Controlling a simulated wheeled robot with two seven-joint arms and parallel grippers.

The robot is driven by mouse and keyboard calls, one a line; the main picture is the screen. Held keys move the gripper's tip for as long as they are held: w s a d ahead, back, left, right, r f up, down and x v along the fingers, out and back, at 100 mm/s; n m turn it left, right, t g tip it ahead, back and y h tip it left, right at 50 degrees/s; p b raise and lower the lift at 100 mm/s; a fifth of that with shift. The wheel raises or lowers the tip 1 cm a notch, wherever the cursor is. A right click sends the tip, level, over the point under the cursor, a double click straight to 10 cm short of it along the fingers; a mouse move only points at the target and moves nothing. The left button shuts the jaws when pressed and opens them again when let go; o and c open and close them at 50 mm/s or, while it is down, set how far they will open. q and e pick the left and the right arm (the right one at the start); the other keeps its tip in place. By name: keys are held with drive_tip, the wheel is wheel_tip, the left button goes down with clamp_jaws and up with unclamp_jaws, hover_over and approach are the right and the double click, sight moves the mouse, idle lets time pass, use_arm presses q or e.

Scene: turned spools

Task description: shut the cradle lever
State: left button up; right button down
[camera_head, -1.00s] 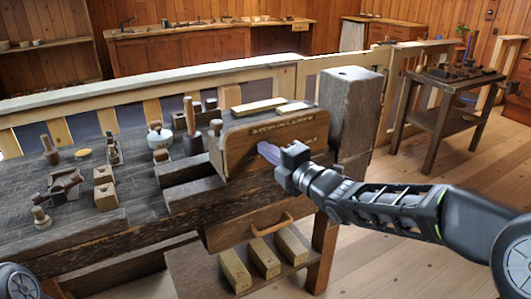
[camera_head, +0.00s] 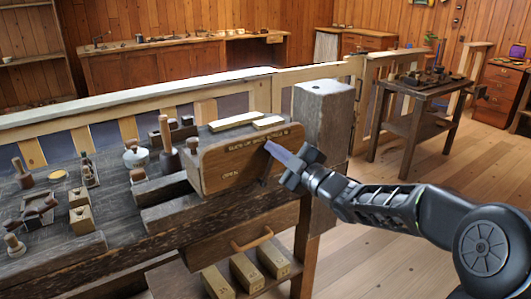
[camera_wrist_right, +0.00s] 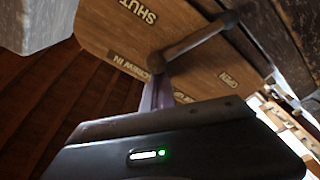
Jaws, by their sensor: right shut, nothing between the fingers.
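The wooden cradle panel (camera_head: 222,165) stands at the bench's right end, with lettering along its top and "OPEN" low at left. In the right wrist view, the dark lever (camera_wrist_right: 195,42) crosses the panel (camera_wrist_right: 110,40) between the words "SHUT" and "OPEN". My left gripper is out of view.
A thick grey post (camera_head: 323,115) stands just right of the panel. Small wooden pieces and tools lie on the bench (camera_head: 110,215) at left. Below are a drawer (camera_head: 225,247) with a handle and several blocks on a shelf. Open floor (camera_head: 400,190) lies to the right.

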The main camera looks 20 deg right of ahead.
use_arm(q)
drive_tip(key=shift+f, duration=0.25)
use_arm(e)
drive_tip(key=shift+w+d+f, duration=0.1)
drive_tip(key=shift+d+f, duration=0.05)
drive_tip(key=shift+d, duration=0.3)
drive_tip(key=shift+w+d+f, duration=0.1)
drive_tip(key=shift+d+f, duration=0.05)
drive_tip(key=shift+d, duration=0.35)
use_arm(q)
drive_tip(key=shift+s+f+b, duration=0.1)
drive_tip(key=shift+b, duration=0.2)
use_arm(e)
drive_tip(key=shift+f, duration=0.15)
